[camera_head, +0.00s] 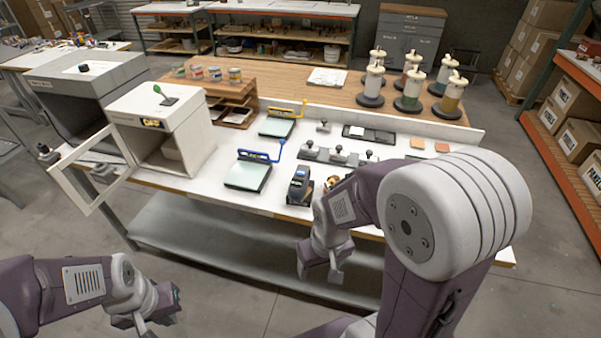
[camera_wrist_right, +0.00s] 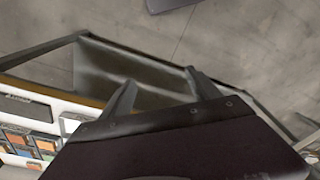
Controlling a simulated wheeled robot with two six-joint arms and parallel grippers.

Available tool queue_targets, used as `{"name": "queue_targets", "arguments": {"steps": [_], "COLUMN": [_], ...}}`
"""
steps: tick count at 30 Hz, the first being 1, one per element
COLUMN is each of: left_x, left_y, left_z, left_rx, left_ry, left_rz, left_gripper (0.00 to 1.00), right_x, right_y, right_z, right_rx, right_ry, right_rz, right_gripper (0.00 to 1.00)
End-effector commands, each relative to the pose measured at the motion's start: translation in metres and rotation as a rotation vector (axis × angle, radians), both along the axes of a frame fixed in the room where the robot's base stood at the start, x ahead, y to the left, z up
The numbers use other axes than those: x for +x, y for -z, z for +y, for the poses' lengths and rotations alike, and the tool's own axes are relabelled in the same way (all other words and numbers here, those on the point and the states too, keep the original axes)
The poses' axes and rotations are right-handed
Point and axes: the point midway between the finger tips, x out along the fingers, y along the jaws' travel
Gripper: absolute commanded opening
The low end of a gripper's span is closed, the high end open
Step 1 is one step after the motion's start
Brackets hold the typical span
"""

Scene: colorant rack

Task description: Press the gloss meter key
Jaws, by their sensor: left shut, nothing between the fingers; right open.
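A dark handheld instrument with a small screen (camera_head: 300,185), which looks like the gloss meter, stands near the front edge of the white workbench (camera_head: 215,198). Its key is too small to make out. My right gripper (camera_head: 322,276) is in front of the bench, below and just right of the instrument, apart from it. It is open and empty, and its two fingers stand apart in the right wrist view (camera_wrist_right: 162,92). My left gripper (camera_head: 148,326) is shut and empty at the lower left, well away from the bench.
Two glass plates with blue and yellow bars (camera_head: 247,175) lie left of the instrument. A white cabinet (camera_head: 165,120) has its door open toward the front left. A row of grey knobbed pieces (camera_head: 338,155) lies behind the instrument. Pump canisters (camera_head: 408,95) stand farther back.

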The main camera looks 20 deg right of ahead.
Motion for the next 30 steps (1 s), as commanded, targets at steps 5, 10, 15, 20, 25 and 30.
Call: {"name": "queue_targets", "arguments": {"steps": [5,10,15,20,25,30], "left_x": [0.0000,0.0000,0.0000,0.0000,0.0000,0.0000], "left_y": [0.0000,0.0000,0.0000,0.0000,0.0000,0.0000], "left_z": [0.0000,0.0000,0.0000,0.0000,0.0000,0.0000], "left_rx": [0.000,0.000,0.000,0.000,0.000,0.000], "left_ry": [0.000,0.000,0.000,0.000,0.000,0.000], "left_rz": [0.000,0.000,0.000,0.000,0.000,0.000], "left_gripper": [0.00,0.00,0.00,0.00,0.00,0.00], "right_x": [0.0000,0.0000,0.0000,0.0000,0.0000,0.0000], "right_y": [0.0000,0.0000,0.0000,0.0000,0.0000,0.0000], "right_z": [0.0000,0.0000,0.0000,0.0000,0.0000,0.0000], "right_rx": [0.000,0.000,0.000,0.000,0.000,0.000], "right_ry": [0.000,0.000,0.000,0.000,0.000,0.000], "right_rz": [0.000,0.000,0.000,0.000,0.000,0.000], "right_gripper": [0.51,0.04,0.00,0.00,0.00,0.00]}}
